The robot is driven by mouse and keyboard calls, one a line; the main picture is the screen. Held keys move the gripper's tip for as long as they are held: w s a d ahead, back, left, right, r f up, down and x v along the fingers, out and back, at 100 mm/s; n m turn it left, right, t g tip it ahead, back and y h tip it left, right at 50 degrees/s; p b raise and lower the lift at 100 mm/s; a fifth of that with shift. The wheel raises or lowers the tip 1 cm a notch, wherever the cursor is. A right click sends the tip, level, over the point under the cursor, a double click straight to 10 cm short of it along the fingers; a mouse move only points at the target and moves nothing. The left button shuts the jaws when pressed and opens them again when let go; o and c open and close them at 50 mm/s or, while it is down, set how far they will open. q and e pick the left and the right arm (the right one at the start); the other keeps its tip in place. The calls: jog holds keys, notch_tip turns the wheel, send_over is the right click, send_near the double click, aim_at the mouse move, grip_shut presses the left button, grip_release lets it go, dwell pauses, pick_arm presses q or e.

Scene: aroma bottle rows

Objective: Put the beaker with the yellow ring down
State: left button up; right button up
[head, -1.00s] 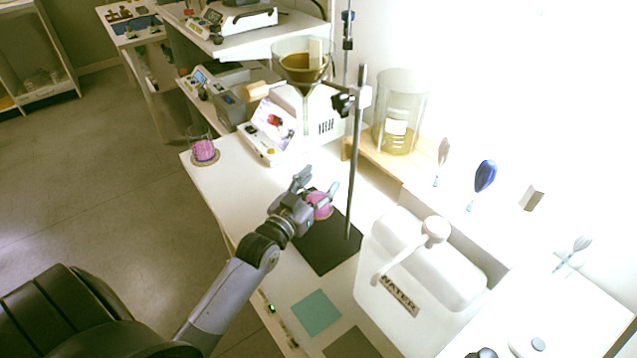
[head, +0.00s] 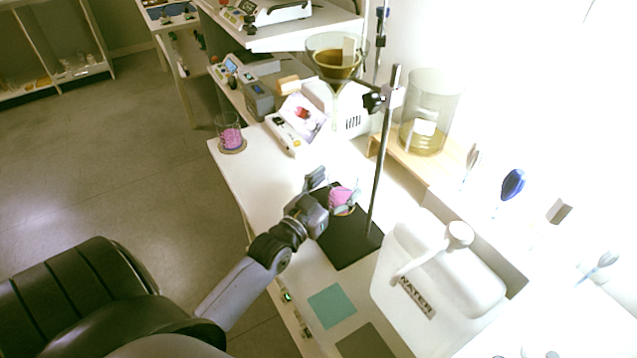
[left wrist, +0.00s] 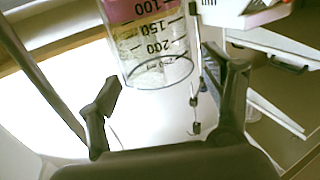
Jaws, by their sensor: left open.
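A clear beaker (head: 342,197) with pink contents stands on the black base of the stand. In the left wrist view the beaker (left wrist: 157,45) shows upside down, with dark graduation marks, pink contents and a yellowish band beside the pink. My left gripper (head: 336,189) is open at the beaker, coming from the front left. In the left wrist view its fingers (left wrist: 170,92) are spread, with the beaker beyond and between them; I see no clear contact. The beaker's base is partly hidden in the head view. My right gripper is out of view.
A second pink-filled beaker (head: 230,137) stands on a round coaster at the table's far left corner. The stand's rod (head: 381,160) rises just right of the gripper, with a funnel (head: 337,65) above. A white water container (head: 438,285) is close on the right.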

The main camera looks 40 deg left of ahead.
pick_arm(q)
jog(key=s+p, duration=0.2)
jog(key=s, duration=0.6)
jog(key=shift+r, duration=0.1)
jog(key=shift+s, duration=0.6)
